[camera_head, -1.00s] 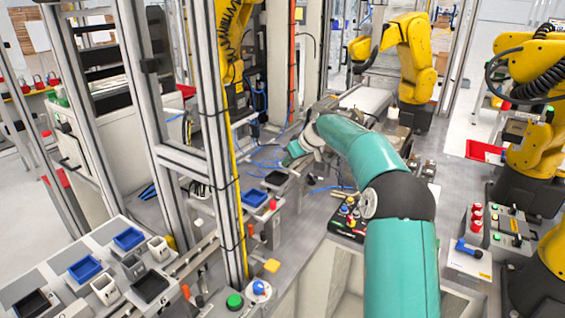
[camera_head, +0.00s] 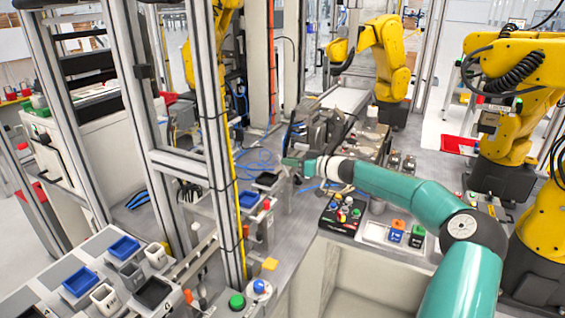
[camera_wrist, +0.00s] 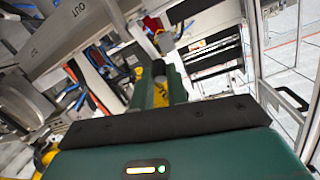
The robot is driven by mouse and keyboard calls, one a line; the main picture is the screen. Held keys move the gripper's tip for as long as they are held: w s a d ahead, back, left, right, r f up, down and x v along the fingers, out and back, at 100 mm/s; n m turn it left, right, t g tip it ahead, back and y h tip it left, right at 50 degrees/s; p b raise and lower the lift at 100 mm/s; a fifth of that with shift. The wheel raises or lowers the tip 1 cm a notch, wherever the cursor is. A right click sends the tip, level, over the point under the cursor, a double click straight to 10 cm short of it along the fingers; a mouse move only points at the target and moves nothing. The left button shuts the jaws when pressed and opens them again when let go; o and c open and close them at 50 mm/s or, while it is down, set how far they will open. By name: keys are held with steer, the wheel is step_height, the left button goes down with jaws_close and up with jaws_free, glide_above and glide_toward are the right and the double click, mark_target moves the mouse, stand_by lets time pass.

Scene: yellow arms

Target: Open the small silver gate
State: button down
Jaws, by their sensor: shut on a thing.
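My gripper (camera_head: 292,162) is at the end of my green arm, in the middle of the head view, beside a grey machine block. In the wrist view its two green fingers (camera_wrist: 159,76) point up the picture, close together, with a small dark grey piece (camera_wrist: 158,68) between their tips. The fingers hide most of this piece, and I cannot tell whether it belongs to the gate. A silver-framed panel with a black handle (camera_wrist: 291,99) stands at the right of the wrist view, apart from the fingers. I cannot clearly pick out the small silver gate in the head view.
Silver posts (camera_head: 212,130) stand to the left of my arm. Blue bins (camera_head: 80,281) sit on the front-left bench. A button box (camera_head: 345,213) is below my forearm. Yellow robot arms (camera_head: 385,55) stand behind and to the right. A silver beam marked OUT (camera_wrist: 75,40) crosses the wrist view.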

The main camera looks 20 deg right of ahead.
steer(key=shift+s+d+f+t+y, duration=0.15)
steer(key=shift+s+d+t+y, duration=0.1)
steer(key=shift+t+y, duration=0.3)
steer(key=shift+s+d+f+t+y, duration=0.1)
steer(key=shift+s+d+t+y, duration=0.15)
steer(key=shift+t+y, duration=0.25)
steer(key=shift+d, duration=0.1)
steer(key=c, duration=1.6)
jaws_free()
steer(key=shift+f, duration=0.1)
steer(key=shift+c, duration=0.2)
steer(key=v, duration=1.3)
steer(key=shift+s, duration=0.4)
steer(key=shift+d+f, duration=0.1)
steer(key=shift+f, duration=0.05)
